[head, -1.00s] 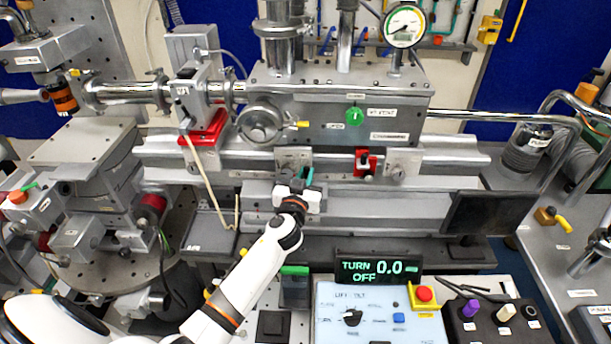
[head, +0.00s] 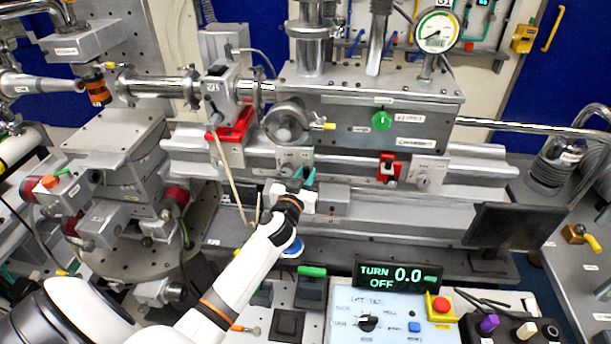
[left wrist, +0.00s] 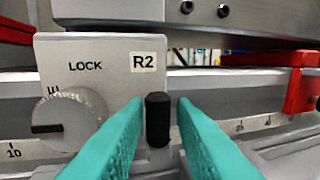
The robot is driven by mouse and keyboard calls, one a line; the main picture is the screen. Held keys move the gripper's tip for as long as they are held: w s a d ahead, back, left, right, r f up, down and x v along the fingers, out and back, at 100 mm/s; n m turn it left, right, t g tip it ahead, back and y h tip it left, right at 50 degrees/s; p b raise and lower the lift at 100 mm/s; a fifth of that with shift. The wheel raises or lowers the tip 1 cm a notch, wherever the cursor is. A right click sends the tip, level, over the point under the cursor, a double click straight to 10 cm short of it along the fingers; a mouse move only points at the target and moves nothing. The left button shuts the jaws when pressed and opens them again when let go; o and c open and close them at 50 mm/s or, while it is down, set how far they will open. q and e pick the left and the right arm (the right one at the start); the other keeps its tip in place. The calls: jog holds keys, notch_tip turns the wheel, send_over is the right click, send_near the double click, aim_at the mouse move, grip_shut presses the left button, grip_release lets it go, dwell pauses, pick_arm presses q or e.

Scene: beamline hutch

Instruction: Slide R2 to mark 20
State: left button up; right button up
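R2 is a grey plate on the rail, seen in the left wrist view (left wrist: 105,75), with a LOCK label and a round lock knob (left wrist: 68,122) at its lower left. A black peg (left wrist: 158,120) stands at its right edge. In the head view R2 (head: 291,158) is just behind my left gripper (head: 304,177). In the wrist view the teal fingers of my left gripper (left wrist: 160,106) stand either side of the peg with narrow gaps showing. The scale (left wrist: 252,124) shows 10 left of R2 and 40 to its right; the marks between are partly covered. My right gripper is not in view.
A red clamp (head: 388,168) and another grey plate (head: 428,174) sit on the rail right of R2. A red-based mount (head: 232,125) is to its left. A display (head: 398,275) reads TURN 0.0 OFF. Clear rail shows between R2 and the red clamp.

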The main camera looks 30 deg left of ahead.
pick_arm(q)
jog(key=b+v, duration=0.3)
jog(key=v, duration=0.9)
dwell(0.4)
